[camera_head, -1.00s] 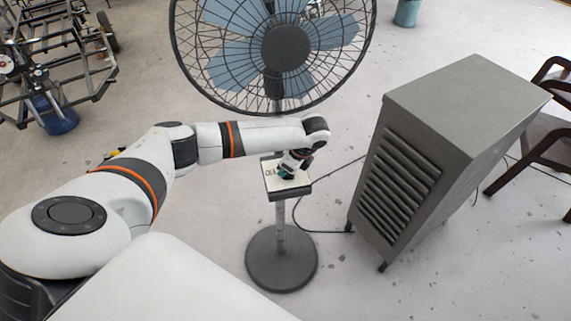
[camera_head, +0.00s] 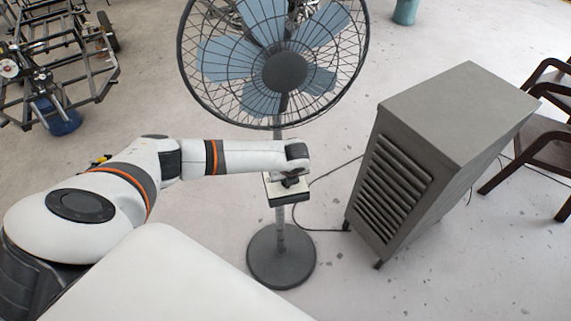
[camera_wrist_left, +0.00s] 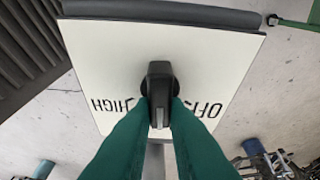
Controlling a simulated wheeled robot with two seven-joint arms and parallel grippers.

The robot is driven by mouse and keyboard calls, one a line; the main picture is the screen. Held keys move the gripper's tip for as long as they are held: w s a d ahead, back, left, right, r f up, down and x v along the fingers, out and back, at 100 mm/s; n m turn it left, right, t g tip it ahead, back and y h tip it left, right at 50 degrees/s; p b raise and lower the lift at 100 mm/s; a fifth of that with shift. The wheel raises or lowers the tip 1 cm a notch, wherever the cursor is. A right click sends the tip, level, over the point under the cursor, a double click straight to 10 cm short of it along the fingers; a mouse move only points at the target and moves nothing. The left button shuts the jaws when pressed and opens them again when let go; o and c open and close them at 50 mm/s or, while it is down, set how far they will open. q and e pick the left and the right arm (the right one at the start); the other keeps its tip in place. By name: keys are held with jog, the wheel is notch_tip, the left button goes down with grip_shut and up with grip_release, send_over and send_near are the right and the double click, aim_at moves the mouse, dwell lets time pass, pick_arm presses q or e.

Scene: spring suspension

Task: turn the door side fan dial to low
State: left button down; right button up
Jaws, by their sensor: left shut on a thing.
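The fan's control box (camera_head: 287,199) sits on the stand's pole, below the blue-bladed fan (camera_head: 285,72). In the left wrist view its pale panel (camera_wrist_left: 105,50) carries a black dial (camera_wrist_left: 158,82) with a raised grip. "HIGH" is printed left of the dial and "OFF" right of it, both upside down; I see no "LOW" label. My left gripper (camera_wrist_left: 160,108) is shut on the dial, with one green finger on each side. In the head view my left wrist hides most of the panel and the dial. My right gripper is not in view.
A grey louvred cabinet (camera_head: 455,100) stands right of the fan. The round fan base (camera_head: 281,258) rests on the floor, with a dark cable running from the stand toward the cabinet. A metal frame (camera_head: 60,75) is far left and brown chairs (camera_head: 540,150) are far right.

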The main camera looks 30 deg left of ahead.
pick_arm(q)
jog(key=shift+m, duration=0.5)
jog(key=c, duration=1.4)
grip_release()
jog(key=shift+c, duration=0.2)
jog(key=b+v, duration=0.2)
jog(key=v, duration=1)
jog(key=shift+s+b, duration=0.15)
jog(key=shift+b, duration=0.15)
jog(key=shift+a, duration=0.1)
